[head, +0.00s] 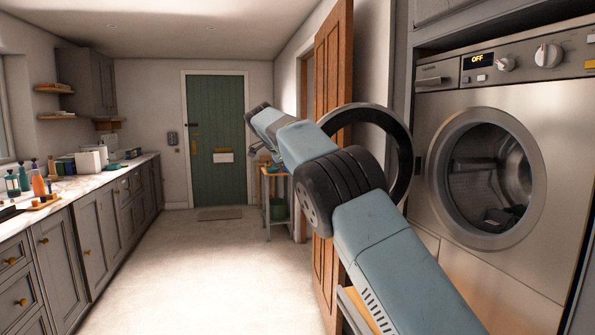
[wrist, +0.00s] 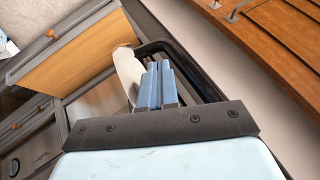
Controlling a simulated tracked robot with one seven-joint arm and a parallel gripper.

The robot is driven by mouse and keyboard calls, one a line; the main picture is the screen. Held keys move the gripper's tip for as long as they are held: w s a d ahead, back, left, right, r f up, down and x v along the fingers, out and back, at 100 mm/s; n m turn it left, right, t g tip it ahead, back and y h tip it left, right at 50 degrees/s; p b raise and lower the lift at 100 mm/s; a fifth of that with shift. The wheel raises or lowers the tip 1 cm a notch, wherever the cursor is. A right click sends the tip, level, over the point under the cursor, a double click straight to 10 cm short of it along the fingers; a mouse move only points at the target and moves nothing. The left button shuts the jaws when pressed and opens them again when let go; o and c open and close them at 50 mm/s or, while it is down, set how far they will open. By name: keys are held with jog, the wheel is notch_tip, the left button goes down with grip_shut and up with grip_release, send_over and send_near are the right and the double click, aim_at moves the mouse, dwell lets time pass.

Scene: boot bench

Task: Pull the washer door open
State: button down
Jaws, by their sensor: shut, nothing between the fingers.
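The washer (head: 425,95) stands at the right in the head view, its steel-rimmed opening (head: 437,190) uncovered and the drum showing. Its door, a dark ring (head: 404,160), stands swung out to the left of the opening, partly hidden by my arm. My arm reaches past the door to the far left. My gripper (wrist: 163,84) shows in the wrist view with its blue fingers together and empty. Its fingers are small and unclear in the head view. A black curved rim (wrist: 205,85) lies behind the fingers; I cannot tell what it belongs to or whether they touch.
A brown wooden door (head: 327,50) stands open behind the washer door. Grey cabinets with a cluttered counter (head: 95,183) line the left.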

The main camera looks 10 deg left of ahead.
jog(key=s+a+f+v, duration=0.1)
jog(key=v, duration=0.9)
jog(key=shift+r, duration=0.3)
